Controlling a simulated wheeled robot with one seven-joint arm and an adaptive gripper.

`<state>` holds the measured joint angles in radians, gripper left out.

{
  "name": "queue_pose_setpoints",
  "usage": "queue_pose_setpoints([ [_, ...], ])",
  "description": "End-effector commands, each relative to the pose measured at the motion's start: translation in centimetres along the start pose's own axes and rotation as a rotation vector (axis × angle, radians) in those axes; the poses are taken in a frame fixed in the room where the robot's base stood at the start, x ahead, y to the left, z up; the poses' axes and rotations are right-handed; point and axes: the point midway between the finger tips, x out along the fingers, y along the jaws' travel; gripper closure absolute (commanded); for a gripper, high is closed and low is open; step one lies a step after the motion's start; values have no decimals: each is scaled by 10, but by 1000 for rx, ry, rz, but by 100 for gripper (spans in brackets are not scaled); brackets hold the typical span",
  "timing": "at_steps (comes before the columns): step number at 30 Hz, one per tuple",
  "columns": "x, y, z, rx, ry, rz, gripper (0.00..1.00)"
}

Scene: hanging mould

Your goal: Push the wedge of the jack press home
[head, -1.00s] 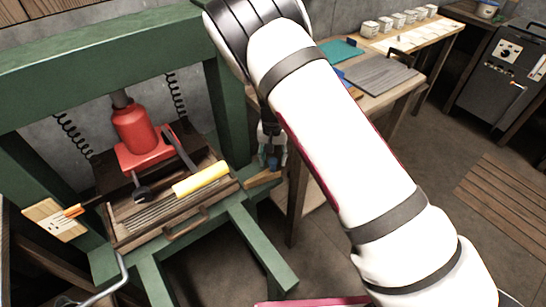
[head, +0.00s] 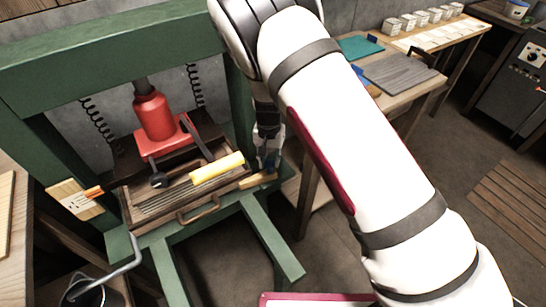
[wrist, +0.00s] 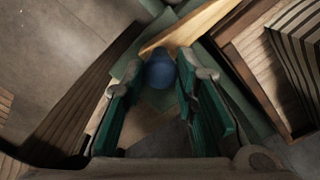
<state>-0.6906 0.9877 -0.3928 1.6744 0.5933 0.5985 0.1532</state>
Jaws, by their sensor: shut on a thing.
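The green press frame (head: 120,75) stands at left in the head view, with a red jack (head: 153,117) upright in it. A pale wooden wedge (head: 258,181) lies low at the press's right side, by the right end of the dark wooden mould (head: 205,207). My gripper (head: 268,162) is pointed down just above and beside the wedge. In the wrist view, its green fingers (wrist: 160,80) are shut on a blue knob (wrist: 160,70). The wooden wedge (wrist: 190,29) runs just beyond the knob; whether they are joined is unclear. The wedge's inner end is hidden.
A yellow roll (head: 217,167) and a dark tool (head: 160,180) lie on the mould. A bent grey crank (head: 125,262) stands at front left. A side table (head: 352,110) is behind my arm. Open floor (head: 330,265) lies in front.

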Motion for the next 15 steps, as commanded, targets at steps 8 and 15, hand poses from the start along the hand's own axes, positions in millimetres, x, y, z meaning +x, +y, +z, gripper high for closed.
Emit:
queue_pose_setpoints([
  [8,0,-5,4,-4,-6,-5,52],
  [15,-2,-3,2,-3,-5,-4,52],
])
